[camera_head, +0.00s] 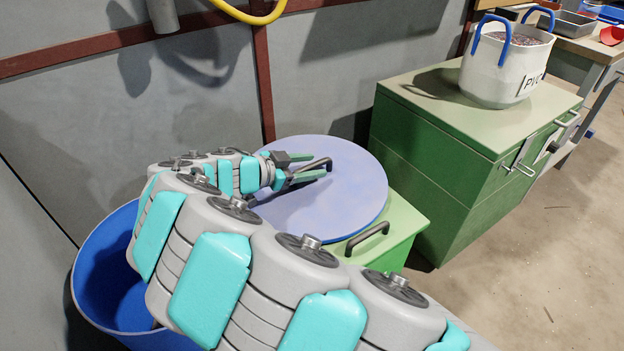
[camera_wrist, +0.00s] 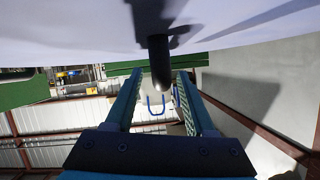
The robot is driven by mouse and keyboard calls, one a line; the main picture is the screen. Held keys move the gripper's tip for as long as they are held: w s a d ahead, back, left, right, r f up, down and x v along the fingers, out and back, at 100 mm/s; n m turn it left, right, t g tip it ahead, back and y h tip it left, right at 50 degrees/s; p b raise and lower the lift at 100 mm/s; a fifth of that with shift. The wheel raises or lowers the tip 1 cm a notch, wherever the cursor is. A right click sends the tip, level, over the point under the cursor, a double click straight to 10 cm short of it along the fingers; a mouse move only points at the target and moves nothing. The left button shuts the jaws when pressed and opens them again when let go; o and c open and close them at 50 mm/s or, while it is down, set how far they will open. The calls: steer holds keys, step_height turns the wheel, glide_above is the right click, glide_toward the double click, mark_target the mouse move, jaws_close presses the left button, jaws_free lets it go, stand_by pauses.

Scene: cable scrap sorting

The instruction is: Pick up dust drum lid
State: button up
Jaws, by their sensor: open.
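The dust drum lid (camera_head: 345,205) is a round, pale blue-lavender disc with a dark bar handle (camera_head: 318,164) on top. It lies flat over part of a low green box (camera_head: 398,228). My gripper (camera_head: 307,166) is open over the lid, with its green fingers on either side of the handle. In the wrist view the handle (camera_wrist: 158,62) stands between the two open fingertips (camera_wrist: 158,75), with the lid's pale surface (camera_wrist: 70,25) across the top. I see no clear contact between fingers and handle. My arm hides the lid's left edge.
An open blue drum (camera_head: 92,275) stands at the lower left, partly behind my arm. The green box has its own dark handle (camera_head: 368,238) near the lid. A green cabinet (camera_head: 440,155) bearing a white PVC bag (camera_head: 495,72) stands right. The wall is close behind; floor is clear at right.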

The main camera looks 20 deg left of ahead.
steer(key=shift+c, duration=0.4)
jaws_close()
stand_by(0.9)
